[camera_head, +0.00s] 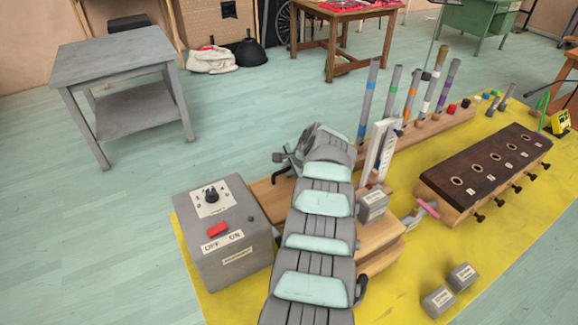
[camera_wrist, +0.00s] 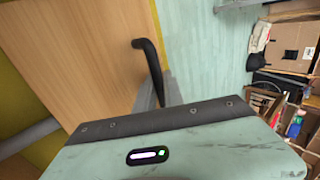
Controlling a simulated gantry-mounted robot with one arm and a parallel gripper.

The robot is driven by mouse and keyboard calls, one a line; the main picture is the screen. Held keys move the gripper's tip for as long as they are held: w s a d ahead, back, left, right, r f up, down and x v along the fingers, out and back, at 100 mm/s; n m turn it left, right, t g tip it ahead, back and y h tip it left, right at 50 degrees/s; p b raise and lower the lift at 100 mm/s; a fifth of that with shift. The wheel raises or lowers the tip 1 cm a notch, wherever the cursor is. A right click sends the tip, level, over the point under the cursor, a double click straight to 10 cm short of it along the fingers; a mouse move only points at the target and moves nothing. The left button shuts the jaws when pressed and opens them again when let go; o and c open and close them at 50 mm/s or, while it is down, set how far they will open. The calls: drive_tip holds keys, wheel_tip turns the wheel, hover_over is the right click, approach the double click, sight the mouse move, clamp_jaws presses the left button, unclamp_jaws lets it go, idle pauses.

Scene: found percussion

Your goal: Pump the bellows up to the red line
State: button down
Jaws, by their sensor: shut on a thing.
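The bellows (camera_head: 375,238) shows as layered wooden boards, mostly hidden behind my arm. The wrist view shows a broad wooden board (camera_wrist: 70,60) beside a dark bent handle (camera_wrist: 148,60). My gripper (camera_head: 285,160) is at the far left end of the boards. In the wrist view my gripper (camera_wrist: 158,92) is shut on the dark handle, its fingertips partly hidden by its own housing. A white upright gauge (camera_head: 382,150) stands just right of my arm. I cannot make out its red line or the bellows' level.
A grey switch box (camera_head: 222,232) stands at left. A labelled grey block (camera_head: 372,205) sits on the boards; two more (camera_head: 462,275) lie on the yellow mat (camera_head: 400,285). Several tubes (camera_head: 428,90) stand behind. A dark-topped wooden chest (camera_head: 487,175) is at right.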

drive_tip(key=shift+s+d+r+p, duration=0.1)
drive_tip(key=shift+s+r+p, duration=0.15)
drive_tip(key=shift+r+p, duration=0.95)
drive_tip(key=shift+f+p, duration=0.3)
drive_tip(key=shift+p, duration=0.85)
drive_tip(key=shift+s+d+r+p, duration=0.1)
drive_tip(key=shift+p, duration=0.2)
drive_tip(key=shift+s, duration=0.1)
drive_tip(key=shift+p, duration=0.3)
